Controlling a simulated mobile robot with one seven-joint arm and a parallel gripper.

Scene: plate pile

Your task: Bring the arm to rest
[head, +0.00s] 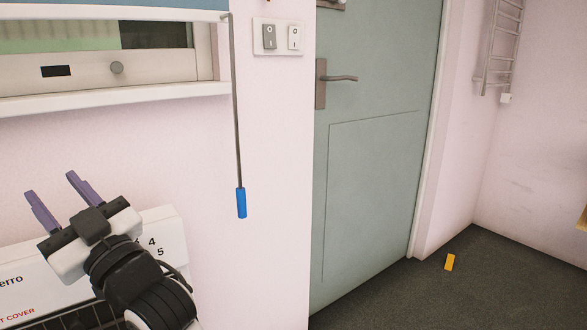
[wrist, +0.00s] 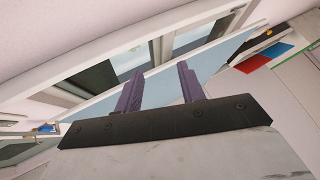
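My gripper (head: 58,200) is at the lower left of the head view, raised in front of a white heater and the pink wall. Its two purple fingers stand apart with nothing between them. In the wrist view the open fingers of my gripper (wrist: 160,88) point towards a window and a pale blue panel, and the gap between them is empty. My arm runs down out of the bottom of the head view. No plates show in either view.
The white heater (head: 170,222) is close behind my gripper. A cord with a blue handle (head: 241,203) hangs to its right. A green door (head: 375,140) with a lever handle stands at centre. A yellow block (head: 450,262) lies on the dark floor, which is otherwise clear. A towel rail (head: 500,45) is far right.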

